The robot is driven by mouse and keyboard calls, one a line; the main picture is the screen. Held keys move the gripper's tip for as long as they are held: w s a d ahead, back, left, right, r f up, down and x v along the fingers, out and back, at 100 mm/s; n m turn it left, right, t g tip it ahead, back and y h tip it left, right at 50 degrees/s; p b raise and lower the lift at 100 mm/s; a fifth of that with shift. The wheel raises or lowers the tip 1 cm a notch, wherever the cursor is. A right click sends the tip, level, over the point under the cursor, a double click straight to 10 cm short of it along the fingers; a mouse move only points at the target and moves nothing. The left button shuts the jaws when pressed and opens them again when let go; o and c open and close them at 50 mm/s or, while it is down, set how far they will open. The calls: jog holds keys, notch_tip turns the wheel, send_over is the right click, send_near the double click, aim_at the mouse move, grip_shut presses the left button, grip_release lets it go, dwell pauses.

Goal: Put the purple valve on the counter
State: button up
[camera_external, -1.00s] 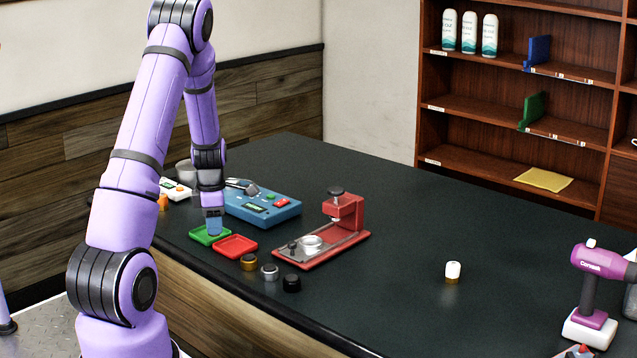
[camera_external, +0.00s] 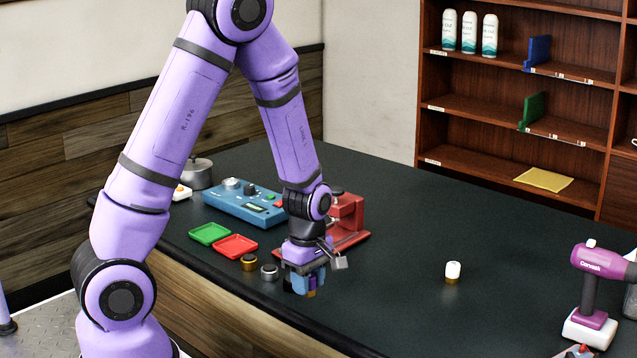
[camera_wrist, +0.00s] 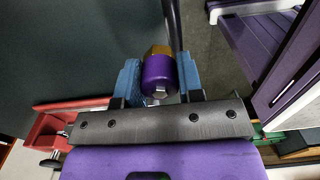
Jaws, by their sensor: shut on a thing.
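The purple valve (camera_wrist: 158,72), a purple cylinder with a gold end, is held between the blue fingers of my gripper (camera_external: 304,284). A sliver of the valve (camera_external: 312,282) also shows in the external view. My gripper is shut on it over the front part of the dark counter (camera_external: 400,235), to the right of the grey-topped knob. In the wrist view, the counter (camera_wrist: 75,45) lies to the left and its edge passes close behind the valve. I cannot tell whether the valve touches the counter.
The green tray (camera_external: 209,234) and red tray (camera_external: 236,246) are empty. A gold-brown knob (camera_external: 249,262) and a grey knob (camera_external: 269,272) stand near the front edge. A white-capped valve (camera_external: 453,272) stands right, with free counter between.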

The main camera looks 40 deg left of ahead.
jog(key=s+d+m, duration=0.2)
jog(key=s+d, duration=0.2)
jog(key=d, duration=0.1)
send_over(378, 306)
jog(key=shift+s+a+f, duration=0.1)
jog(key=shift+s+f, duration=0.2)
jog(key=shift+f, duration=0.4)
jog(key=shift+w+f, duration=0.2)
jog(key=shift+w, duration=0.05)
jog(key=shift+f, duration=1.55)
jog(key=shift+f, duration=0.1)
jog(key=o, duration=1)
